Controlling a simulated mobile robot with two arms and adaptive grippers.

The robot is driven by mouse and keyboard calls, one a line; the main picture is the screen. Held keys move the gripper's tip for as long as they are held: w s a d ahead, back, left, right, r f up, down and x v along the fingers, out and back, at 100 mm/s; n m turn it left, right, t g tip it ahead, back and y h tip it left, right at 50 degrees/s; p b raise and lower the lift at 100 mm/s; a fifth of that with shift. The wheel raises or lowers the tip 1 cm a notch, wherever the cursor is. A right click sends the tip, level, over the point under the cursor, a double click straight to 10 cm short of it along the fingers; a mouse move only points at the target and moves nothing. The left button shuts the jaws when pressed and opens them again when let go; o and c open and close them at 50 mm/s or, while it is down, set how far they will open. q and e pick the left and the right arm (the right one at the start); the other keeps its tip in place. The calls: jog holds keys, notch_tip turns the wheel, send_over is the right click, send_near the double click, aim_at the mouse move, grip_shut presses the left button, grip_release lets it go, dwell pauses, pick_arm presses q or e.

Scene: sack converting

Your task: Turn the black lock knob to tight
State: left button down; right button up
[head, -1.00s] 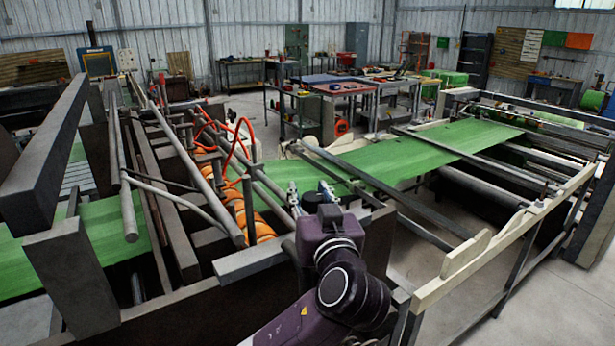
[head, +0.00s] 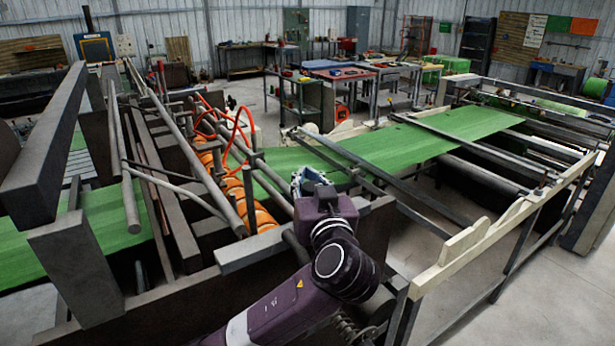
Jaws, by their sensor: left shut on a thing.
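My left gripper (head: 305,182) is at the middle of the head view, at the end of my dark purple arm. It reaches over the machine's near side rail, beside the grey bars. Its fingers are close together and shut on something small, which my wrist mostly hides. The black lock knob cannot be made out; it may be hidden behind the gripper. My right gripper is not in view.
A green sheet (head: 455,135) runs through the machine. Grey bars (head: 190,150), orange rollers (head: 238,190) and red hoses (head: 240,128) lie left of my gripper. A pale side rail (head: 500,235) is at right. Work tables (head: 345,75) stand behind.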

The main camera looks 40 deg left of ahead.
pick_arm(q)
jog(key=shift+f, duration=0.1)
jog(key=shift+d+f+m+t+h+b, duration=0.1)
jog(key=shift+f+m+t+h+b, duration=0.25)
jog(key=shift+b, duration=0.2)
jog(key=shift+w+d+r+m+t+h+b, duration=0.1)
jog(key=shift+d+m+t+h+b, duration=0.05)
jog(key=shift+m+t+h+b, duration=0.25)
jog(key=shift+w+d+m+t+h+b, duration=0.15)
jog(key=shift+m+t+h, duration=0.1)
jog(key=shift+h, duration=0.2)
jog(key=shift+w+d+r+m+t+h, duration=0.15)
jog(key=shift+d+m+t+h, duration=0.25)
jog(key=shift+m+h, duration=0.45)
jog(key=shift+w+d+r+m+t+h, duration=0.1)
jog(key=shift+w+d+m+t+h, duration=0.1)
jog(key=shift+m+t+h, duration=0.65)
jog(key=shift+g, duration=0.25)
jog(key=shift+n, duration=0.3)
jog(key=c, duration=1.9)
grip_release()
jog(key=shift+s, duration=0.1)
jog(key=shift+o, duration=0.5)
jog(key=shift+r, duration=0.15)
